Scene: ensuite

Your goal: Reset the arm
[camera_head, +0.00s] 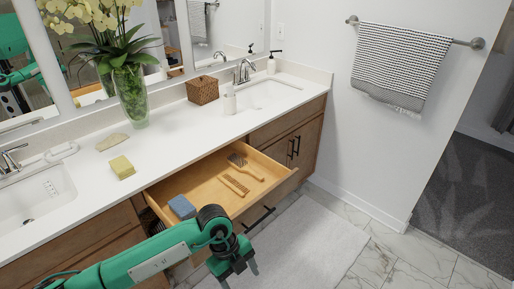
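My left arm, green with black joints, reaches in from the lower left. Its gripper (238,275) points down in front of the open drawer (208,187), over the floor side. Its two fingers look spread apart with nothing between them; the lower tip is close to the picture's bottom edge. My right gripper is not in view. The pulled-out drawer holds a hairbrush (245,166), a wooden comb (235,186) and a blue block-like item (182,207). My forearm and wrist hide part of the drawer front.
A towel (405,65) hangs on the right wall. A pale rug (300,245) covers open floor.

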